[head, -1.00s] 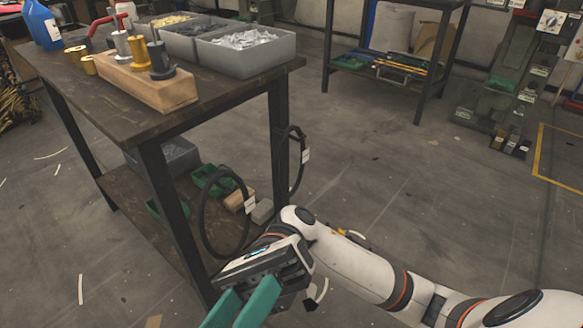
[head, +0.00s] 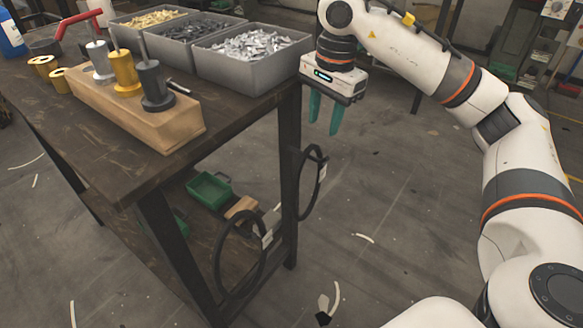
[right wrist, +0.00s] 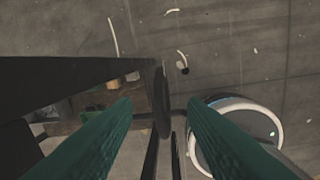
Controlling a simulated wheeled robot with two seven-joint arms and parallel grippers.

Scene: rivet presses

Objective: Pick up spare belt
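Two black belt loops with white tags hang at the end of the workbench. The far belt (head: 302,190) hangs by the bench's right leg, and the near belt (head: 217,262) hangs lower left of it. My right gripper (head: 324,132) points down above the far belt, beside the bench corner, with its green fingers apart and empty. In the right wrist view a dark belt (right wrist: 162,100) shows nearly edge-on between the open fingers (right wrist: 160,118), apparently below them. I cannot tell its exact distance. My left gripper is not in view.
The dark workbench (head: 95,165) carries a wooden block (head: 140,112) with spools on pegs and grey bins (head: 250,72) of rivets. Green trays (head: 208,188) sit on its lower shelf. Floor to the right of the bench is mostly clear.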

